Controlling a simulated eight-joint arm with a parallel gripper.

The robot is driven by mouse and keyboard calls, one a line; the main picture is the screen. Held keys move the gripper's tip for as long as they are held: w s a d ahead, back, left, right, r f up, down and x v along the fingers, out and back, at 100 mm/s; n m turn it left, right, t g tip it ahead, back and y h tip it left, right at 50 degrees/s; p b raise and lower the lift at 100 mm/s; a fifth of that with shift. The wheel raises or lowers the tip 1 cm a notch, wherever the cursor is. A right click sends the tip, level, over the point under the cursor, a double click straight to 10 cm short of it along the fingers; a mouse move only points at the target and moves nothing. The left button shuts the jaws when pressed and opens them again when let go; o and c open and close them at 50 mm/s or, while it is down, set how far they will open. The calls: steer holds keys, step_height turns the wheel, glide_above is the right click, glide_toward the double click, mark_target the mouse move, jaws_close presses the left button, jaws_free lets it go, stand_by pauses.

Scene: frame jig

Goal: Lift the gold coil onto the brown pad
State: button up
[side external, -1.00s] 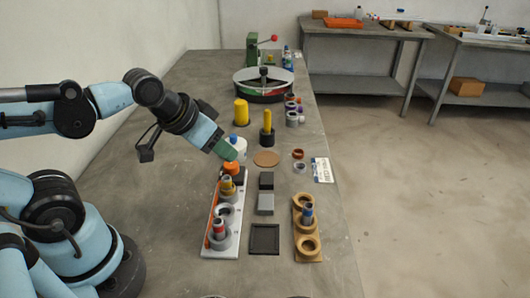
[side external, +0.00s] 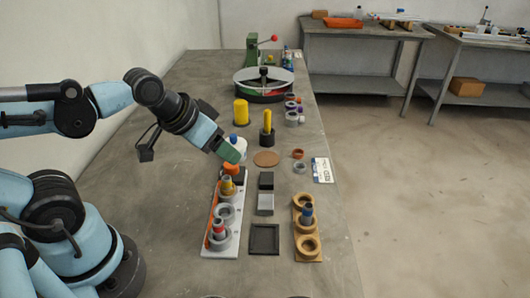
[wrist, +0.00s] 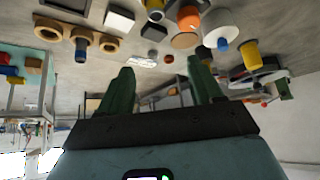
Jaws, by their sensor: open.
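The gold coil (side external: 227,188) appears to sit around a post on the white rack (side external: 211,250), near its far end, just this side of an orange piece. The brown pad (side external: 267,158) is a flat round disc lying on the bench to the right of the rack. It also shows in the wrist view (wrist: 185,41). My gripper (side external: 231,154) has green fingers and hangs above the far end of the rack, left of the pad. In the wrist view its fingers (wrist: 160,66) stand apart with nothing between them.
A white cylinder with a blue top (side external: 237,146) stands close behind my gripper. Yellow cylinders (side external: 241,112) stand farther back. Dark and grey blocks (side external: 266,180), a black tray (side external: 264,239) and a wooden rack (side external: 307,228) lie to the right. A copper ring (side external: 298,153) is right of the pad.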

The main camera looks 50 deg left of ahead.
mark_target(223, 179)
steer(key=shift+w+a+f+m+g, duration=0.1)
steer(key=shift+f+m+g, duration=0.65)
steer(key=shift+f+g, duration=0.7)
steer(key=shift+w+a+f+m+g, duration=0.1)
steer(key=shift+f+m+g, duration=0.75)
steer(key=shift+f, duration=1.15)
steer(key=shift+w+a+f+m+g, duration=0.1)
steer(key=shift+f+m+g, duration=0.6)
steer(key=shift+f+g, duration=0.8)
steer(key=shift+f+t, duration=0.2)
steer(key=shift+t, duration=0.1)
steer(key=shift+c, duration=0.3)
steer(key=c, duration=1.1)
steer(key=shift+o, duration=0.2)
steer(key=shift+r, duration=0.15)
